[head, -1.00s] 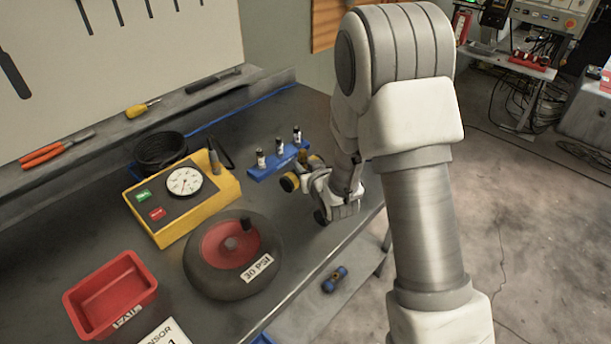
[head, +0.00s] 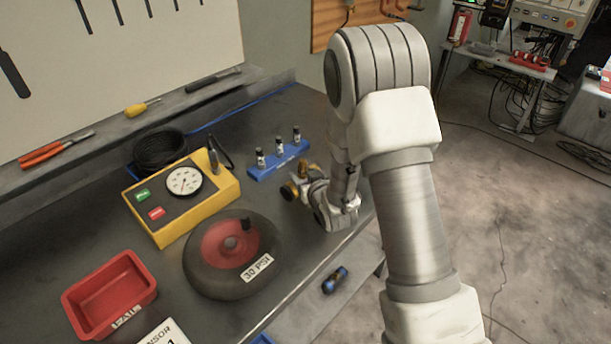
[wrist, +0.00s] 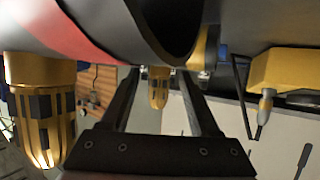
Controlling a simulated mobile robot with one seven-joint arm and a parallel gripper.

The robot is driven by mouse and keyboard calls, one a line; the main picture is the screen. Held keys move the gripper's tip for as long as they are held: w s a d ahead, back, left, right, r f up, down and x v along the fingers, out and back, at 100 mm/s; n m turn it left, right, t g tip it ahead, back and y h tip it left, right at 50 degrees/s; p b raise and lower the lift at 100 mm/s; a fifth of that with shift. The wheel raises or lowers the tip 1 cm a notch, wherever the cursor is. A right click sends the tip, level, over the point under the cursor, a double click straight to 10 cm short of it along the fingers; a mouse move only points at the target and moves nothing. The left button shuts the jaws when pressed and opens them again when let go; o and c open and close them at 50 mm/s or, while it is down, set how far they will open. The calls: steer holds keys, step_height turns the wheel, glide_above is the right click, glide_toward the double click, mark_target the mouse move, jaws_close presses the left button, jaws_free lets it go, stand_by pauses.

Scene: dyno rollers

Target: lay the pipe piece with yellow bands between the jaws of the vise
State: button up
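The pipe piece with yellow bands (head: 289,190) is at the end of my gripper (head: 302,185) in the head view, above the bench's right edge. Its yellow parts show to the left of my pale wrist. It moves with the gripper, which appears shut on it, though the contact is partly hidden. In the wrist view, my dark fingers reach upward from the mount, and yellow, dark-marked cylinders show at left (wrist: 40,105) and beyond the fingers (wrist: 158,88). I cannot make out the vise jaws in either view.
A blue rack (head: 278,161) with small bottles stands behind the gripper. A yellow gauge box (head: 215,205), black-tyred wheel (head: 205,275) and red bin (head: 110,295) occupy the bench to the left. A blue-ended piece (head: 335,280) lies below the bench edge.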

steer(key=shift+r, duration=0.15)
steer(key=shift+s+r, duration=0.1)
steer(key=p+v, duration=0.1)
steer(key=v, duration=0.8)
steer(key=shift+s+r, duration=0.15)
steer(key=shift+r, duration=0.1)
steer(key=shift+s+d+r+p, duration=0.1)
steer(key=shift+s+p, duration=0.15)
steer(key=shift+p, duration=0.8)
steer(key=p+v, duration=0.1)
steer(key=p, duration=0.2)
steer(key=shift+s+d, duration=0.1)
steer(key=shift+s, duration=0.2)
